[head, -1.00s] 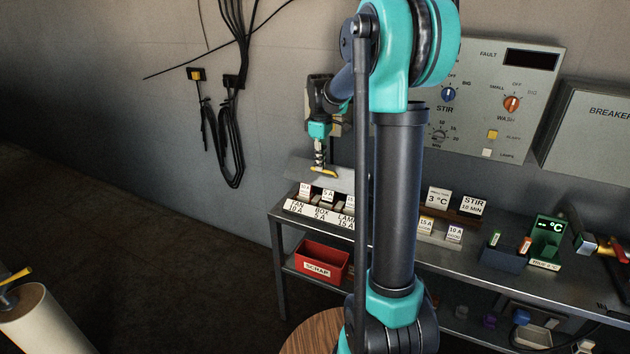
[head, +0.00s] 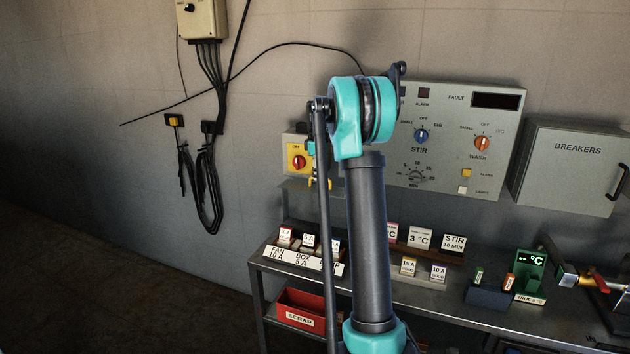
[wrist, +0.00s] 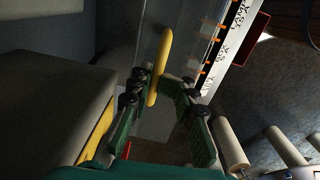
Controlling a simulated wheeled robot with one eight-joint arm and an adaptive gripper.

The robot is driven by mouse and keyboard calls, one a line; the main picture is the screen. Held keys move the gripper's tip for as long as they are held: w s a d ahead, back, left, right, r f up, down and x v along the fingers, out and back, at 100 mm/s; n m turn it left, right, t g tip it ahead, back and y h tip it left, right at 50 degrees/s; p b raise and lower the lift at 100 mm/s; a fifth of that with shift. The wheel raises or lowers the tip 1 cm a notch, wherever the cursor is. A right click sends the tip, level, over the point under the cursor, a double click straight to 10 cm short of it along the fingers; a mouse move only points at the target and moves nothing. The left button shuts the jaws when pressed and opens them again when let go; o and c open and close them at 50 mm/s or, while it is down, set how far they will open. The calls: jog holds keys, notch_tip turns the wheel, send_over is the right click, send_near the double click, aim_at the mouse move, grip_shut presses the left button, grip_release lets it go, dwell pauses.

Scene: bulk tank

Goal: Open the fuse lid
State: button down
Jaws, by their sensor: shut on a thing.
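The fuse lid (head: 298,187) is a grey panel, now raised above the row of fuses at the back of the bench. Its yellow bar handle (wrist: 160,66) lies between the fingers of my gripper (wrist: 157,88) in the wrist view, and the gripper is shut on it. In the head view my gripper (head: 317,180) is partly hidden behind my own arm. My arm covers part of the lid and the strip.
A switch box with a red knob (head: 298,162) is on the wall just above the lid. The control panel (head: 455,140) and BREAKERS box (head: 575,165) are to the right. A red SCRAP bin (head: 302,310) sits below the bench. Cables (head: 205,190) hang at left.

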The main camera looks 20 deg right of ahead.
jog(key=shift+w+d+r, duration=0.15)
dwell(0.3)
jog(key=c, duration=1.6)
grip_release()
jog(key=shift+r, duration=0.1)
notch_tip(320, 180, up, 12)
